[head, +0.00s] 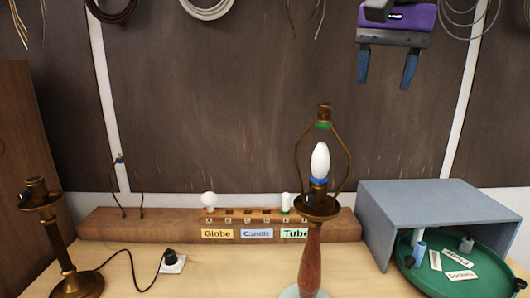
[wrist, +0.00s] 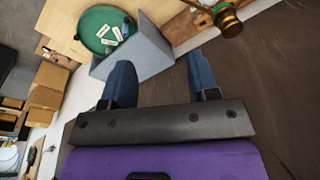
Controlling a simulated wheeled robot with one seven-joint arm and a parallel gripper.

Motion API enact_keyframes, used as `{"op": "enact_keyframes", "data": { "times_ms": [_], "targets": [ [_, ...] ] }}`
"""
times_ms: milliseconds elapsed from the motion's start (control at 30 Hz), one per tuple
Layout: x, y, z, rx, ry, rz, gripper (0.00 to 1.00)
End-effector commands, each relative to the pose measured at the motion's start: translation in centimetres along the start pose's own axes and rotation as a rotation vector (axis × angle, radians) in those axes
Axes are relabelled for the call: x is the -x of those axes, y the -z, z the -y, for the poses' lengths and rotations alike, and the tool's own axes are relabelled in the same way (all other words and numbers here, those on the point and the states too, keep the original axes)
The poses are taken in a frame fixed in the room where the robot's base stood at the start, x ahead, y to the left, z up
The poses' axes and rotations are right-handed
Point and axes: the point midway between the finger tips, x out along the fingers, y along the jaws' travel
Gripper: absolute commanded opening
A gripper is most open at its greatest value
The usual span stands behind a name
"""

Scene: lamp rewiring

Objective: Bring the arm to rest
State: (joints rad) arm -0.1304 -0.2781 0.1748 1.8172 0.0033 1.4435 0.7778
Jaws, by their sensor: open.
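My gripper (head: 388,70) hangs at the top right of the head view, in front of the dark back wall. Its two blue fingers are spread apart with nothing between them. In the wrist view my gripper (wrist: 162,88) also shows open and empty, under its dark bar and purple body. It is apart from the table and from everything on it. A lamp with a wooden column (head: 312,250) stands upright below and to the left of my gripper. It has a candle-shaped bulb (head: 320,160) inside a brass harp with a green piece near the top.
A grey box-like cover (head: 430,200) stands over part of a round green tray (head: 490,272) with labels in it. A wooden rack (head: 130,224) holds bulbs above Globe, Candle and Tube labels. A brass lamp base (head: 75,282) stands left. Air around my gripper is free.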

Motion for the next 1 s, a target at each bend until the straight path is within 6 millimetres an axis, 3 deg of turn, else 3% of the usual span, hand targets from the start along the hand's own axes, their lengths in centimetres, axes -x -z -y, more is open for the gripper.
{"op": "enact_keyframes", "data": {
  "times_ms": [33, 300, 500, 700, 1000],
  "targets": [
    [-0.9, -0.7, -2.0, 0.031, 0.011, -0.024, 0.55],
    [-7.2, -4.2, -10.9, 0.250, 0.058, -0.158, 0.55],
    [-12.0, -7.1, -15.7, 0.391, 0.070, -0.247, 0.55],
    [-14.5, -8.5, -17.7, 0.463, 0.071, -0.291, 0.55],
    [-14.7, -8.7, -17.9, 0.468, 0.071, -0.294, 0.55]
  ]
}}
